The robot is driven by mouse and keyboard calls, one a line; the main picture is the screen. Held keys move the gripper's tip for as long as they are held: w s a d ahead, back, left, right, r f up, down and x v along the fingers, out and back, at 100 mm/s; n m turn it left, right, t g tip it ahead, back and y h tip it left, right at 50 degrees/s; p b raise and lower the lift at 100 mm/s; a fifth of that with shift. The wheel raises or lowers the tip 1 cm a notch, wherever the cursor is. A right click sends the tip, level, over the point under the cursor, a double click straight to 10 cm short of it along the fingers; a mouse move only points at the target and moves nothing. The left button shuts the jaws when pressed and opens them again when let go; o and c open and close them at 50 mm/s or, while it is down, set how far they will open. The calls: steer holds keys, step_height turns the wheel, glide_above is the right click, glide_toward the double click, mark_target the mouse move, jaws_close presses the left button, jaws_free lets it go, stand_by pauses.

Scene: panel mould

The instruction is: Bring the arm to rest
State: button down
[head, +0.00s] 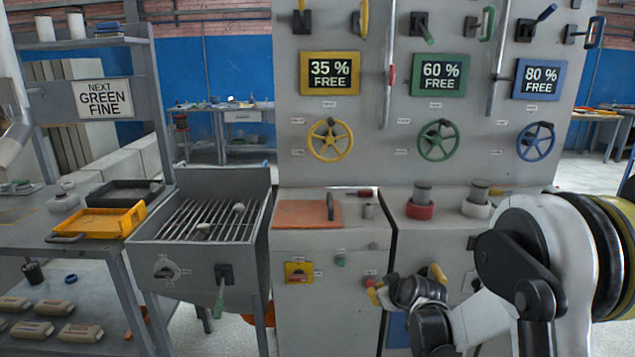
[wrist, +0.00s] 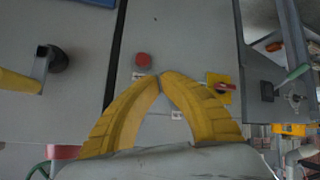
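My arm (head: 535,265) reaches in from the right in the head view, with its white and black links bent in front of the right cabinet. My gripper (head: 376,290) is low in front of the grey cabinet fronts, near a red button (head: 370,272). In the wrist view, the two yellow fingers of my gripper (wrist: 161,76) meet at their tips, with nothing seen between them. The red button (wrist: 143,60) shows just beyond the tips; whether they touch the panel I cannot tell.
A yellow switch plate (wrist: 220,88) with a red handle and a yellow lever (wrist: 18,84) flank the fingers. A grill box (head: 205,220) and a shelf table with a yellow tray (head: 100,220) stand left. The panel above carries three handwheels (head: 330,140) and percent signs.

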steer(key=s+r+m+g+h, duration=0.1)
steer(key=s+r+m, duration=0.2)
steer(key=s+r, duration=1.15)
steer(key=s+d+m+g+h, duration=0.1)
steer(key=s+m, duration=0.1)
steer(key=s, duration=1.9)
steer(key=shift+s+f+m+g, duration=0.35)
steer(key=shift+s+m+g, duration=0.05)
